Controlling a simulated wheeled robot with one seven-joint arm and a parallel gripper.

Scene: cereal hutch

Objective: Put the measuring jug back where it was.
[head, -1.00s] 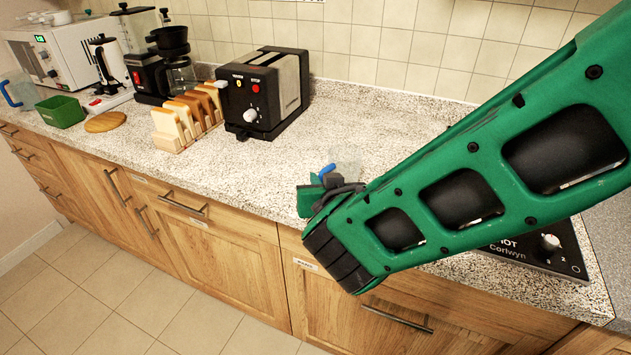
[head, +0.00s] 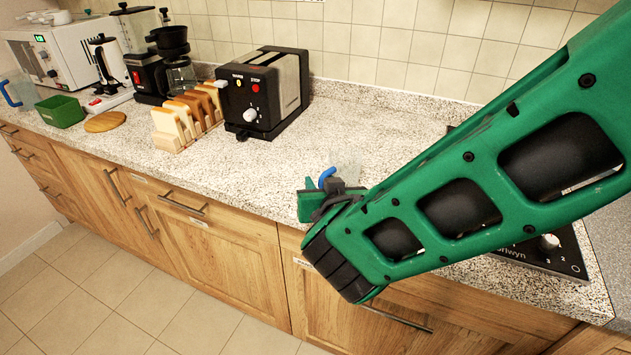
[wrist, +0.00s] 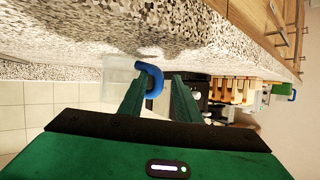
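A clear measuring jug (head: 348,170) with a blue handle (head: 327,176) is at the front part of the counter, partly hidden behind my gripper. In the wrist view the jug (wrist: 117,72) is at the left, with its handle (wrist: 156,80) between my fingertips. My gripper (wrist: 160,82) looks open around the handle, with a visible gap beside the right finger. In the head view my gripper (head: 322,200) is low over the counter's front edge. Another clear jug with a blue handle (head: 10,93) stands at the counter's far left end.
A toaster (head: 262,92) and a rack of toast slices (head: 186,118) stand left of the jug. Farther left are a coffee maker (head: 150,78), a green tub (head: 60,111) and a white microwave (head: 60,50). A hob (head: 540,255) lies to the right. Speckled counter (head: 350,115) is clear behind the jug.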

